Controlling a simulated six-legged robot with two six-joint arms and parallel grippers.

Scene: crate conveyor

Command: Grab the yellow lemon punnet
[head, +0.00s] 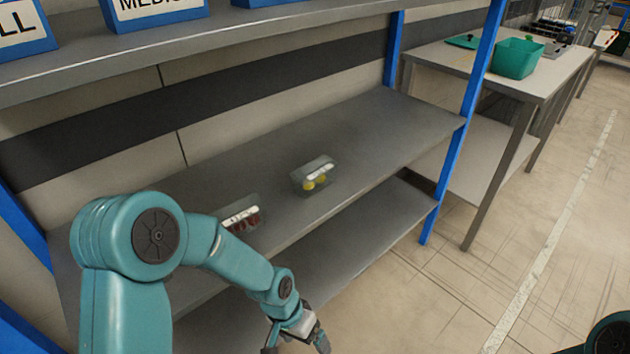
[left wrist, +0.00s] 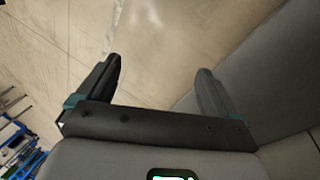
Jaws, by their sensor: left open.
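The lemon punnet (head: 314,176) is a small clear box with yellow fruit and a white strip on top. It sits on the middle grey shelf. My left gripper (head: 299,340) is low in front of the shelf, below and apart from the punnet, near the bottom edge of the head view. In the left wrist view its two dark fingers (left wrist: 155,82) are spread with nothing between them, over the floor. The lemon punnet is not in the left wrist view. My right gripper is not in view.
A second clear punnet with dark red contents (head: 241,218) sits left of the lemon punnet on the middle shelf (head: 395,130). A blue post (head: 466,125) stands at the shelf's right end. A table (head: 455,65) with a green bin (head: 517,57) stands beyond. Floor at right is clear.

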